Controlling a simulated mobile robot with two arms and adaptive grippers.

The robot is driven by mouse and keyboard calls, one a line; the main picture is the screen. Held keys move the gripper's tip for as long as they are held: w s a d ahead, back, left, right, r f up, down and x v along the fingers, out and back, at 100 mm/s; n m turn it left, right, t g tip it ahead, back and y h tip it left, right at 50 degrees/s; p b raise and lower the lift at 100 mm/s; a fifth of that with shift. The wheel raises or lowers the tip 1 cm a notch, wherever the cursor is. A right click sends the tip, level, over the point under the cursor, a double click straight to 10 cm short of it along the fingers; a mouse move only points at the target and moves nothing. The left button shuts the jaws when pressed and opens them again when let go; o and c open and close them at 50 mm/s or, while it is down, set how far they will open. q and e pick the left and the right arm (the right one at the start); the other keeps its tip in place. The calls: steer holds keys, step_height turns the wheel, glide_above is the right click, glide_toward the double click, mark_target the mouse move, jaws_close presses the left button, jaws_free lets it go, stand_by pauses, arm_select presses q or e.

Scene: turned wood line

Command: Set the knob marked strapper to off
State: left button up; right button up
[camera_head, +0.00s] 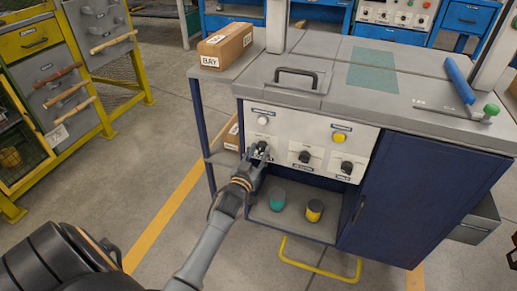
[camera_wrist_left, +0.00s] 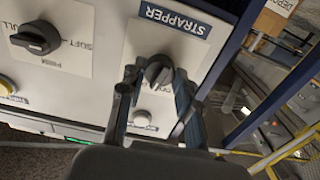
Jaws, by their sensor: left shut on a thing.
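The strapper knob (camera_wrist_left: 158,70) is black and sits on a white plate with a blue STRAPPER label (camera_wrist_left: 175,18) in the left wrist view. My left gripper (camera_wrist_left: 155,76) has one finger on each side of this knob and is shut on it. In the head view my left gripper (camera_head: 259,152) is at the left knob on the front panel of the grey-topped bench and mostly hides that knob. Any off mark and the knob's setting cannot be read. My right gripper is not in view.
The panel (camera_head: 283,127) also holds two other black knobs, the middle one (camera_head: 304,156) and the right one (camera_head: 346,167), plus white and yellow buttons. Teal and yellow pieces stand on the shelf below. A BAY carton (camera_head: 226,46) lies on the left side shelf.

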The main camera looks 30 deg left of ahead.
arm_select(q)
steer(key=shift+r+n+p, duration=0.2)
steer(key=shift+n+p, duration=0.1)
steer(key=shift+n, duration=0.2)
steer(key=shift+n+p, duration=0.65)
steer(key=shift+n, duration=0.15)
steer(key=n+p, duration=0.3)
steer(key=n, duration=0.2)
steer(key=shift+f, duration=0.1)
steer(key=shift+n, duration=0.5)
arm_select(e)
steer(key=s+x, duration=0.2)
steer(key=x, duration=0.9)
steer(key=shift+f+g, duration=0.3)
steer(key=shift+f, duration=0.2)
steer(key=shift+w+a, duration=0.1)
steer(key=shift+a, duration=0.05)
arm_select(q)
steer(key=o, duration=1.2)
steer(key=shift+f, duration=0.1)
steer(key=shift+c, duration=0.2)
steer(key=v, duration=1.2)
